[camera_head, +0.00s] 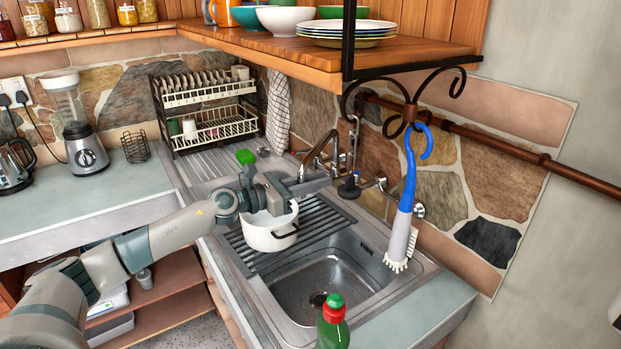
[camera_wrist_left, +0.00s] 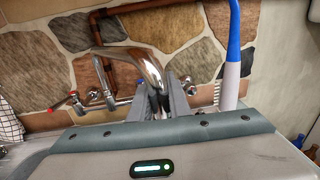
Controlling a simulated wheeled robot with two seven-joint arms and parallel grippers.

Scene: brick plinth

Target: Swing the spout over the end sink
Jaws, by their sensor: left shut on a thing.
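The chrome spout (camera_head: 322,150) arches out from the tap at the stone wall, behind the white pot. My left gripper (camera_head: 313,184) is at its outer end, shut on it. In the left wrist view the spout (camera_wrist_left: 146,64) comes down between the two fingers (camera_wrist_left: 172,100). The end sink (camera_head: 318,285) is the steel basin at the front right. The spout's tip is hidden by the gripper; the gripper is over the drainer side behind the pot, not over the middle of the basin. My right gripper is not in view.
The white pot (camera_head: 270,232) stands on the ribbed drainer (camera_head: 318,224), close below my left gripper. A blue-handled brush (camera_head: 405,205) hangs from the shelf bracket at the right. A green bottle (camera_head: 333,325) stands at the front edge. A dish rack (camera_head: 208,125) is behind left.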

